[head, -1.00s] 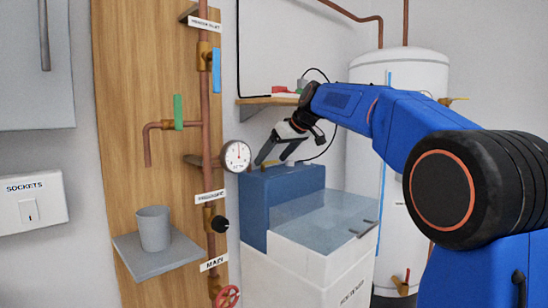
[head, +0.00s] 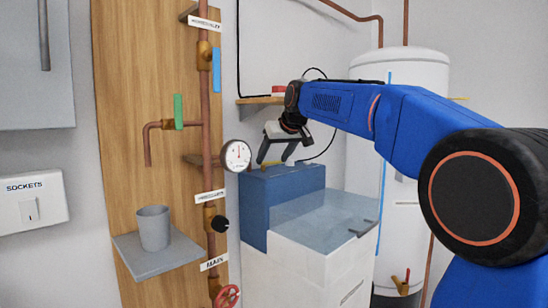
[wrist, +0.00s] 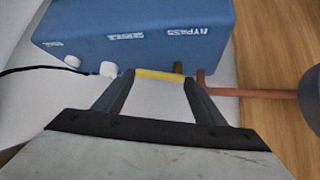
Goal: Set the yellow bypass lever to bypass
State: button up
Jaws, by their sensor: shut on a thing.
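The yellow bypass lever (wrist: 160,74) shows in the wrist view as a short yellow bar beside the edge of the blue box (wrist: 110,22). My gripper (wrist: 158,78) has its two dark fingers at either end of the bar, shut on it. In the head view my gripper (head: 276,161) points down at the top of the blue box (head: 252,205), and only a little yellow shows there. A label (wrist: 187,31) on the box appears to read BYPASS; others are blurred. I cannot tell which setting the lever is at.
White knobs (wrist: 107,69) and a black cable lie near the lever. A copper pipe (wrist: 250,92) runs to the right. In the head view a gauge (head: 236,156) and wooden shelf (head: 262,100) are close to my gripper; a white tank (head: 410,75) stands behind my arm.

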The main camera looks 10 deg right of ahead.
jog(key=shift+s+a+m+h, duration=0.1)
jog(key=shift+s+m+h, duration=0.1)
jog(key=shift+m+h, duration=0.15)
jog(key=o, duration=1.5)
jog(key=v, duration=0.5)
jog(key=shift+s, duration=0.5)
jog(key=s+d, duration=0.1)
jog(key=s, duration=1)
jog(key=shift+d, duration=0.3)
